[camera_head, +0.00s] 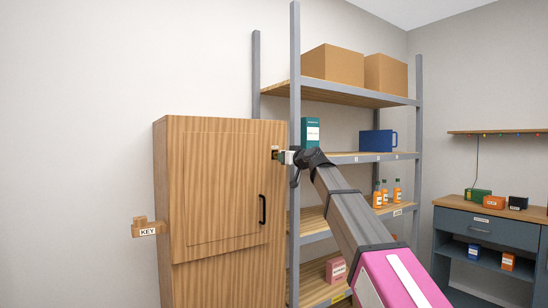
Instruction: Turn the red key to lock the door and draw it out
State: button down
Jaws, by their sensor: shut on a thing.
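A tall wooden cabinet (215,185) has a closed door with a black handle (263,210). A small dark lock plate (275,149) sits near the door's upper right edge. My gripper (281,156) is at this lock, with its jaws shut at the keyhole. The red key is too small and too covered by the jaws to make out, so its turn angle and depth in the lock cannot be told.
A small wooden ledge labelled KEY (147,231) juts from the cabinet's left side. A grey metal shelf rack (295,90) with boxes and orange bottles stands right behind my arm. A dark workbench (485,230) stands far right.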

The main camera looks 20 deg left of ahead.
jog(key=shift+v, duration=1.7)
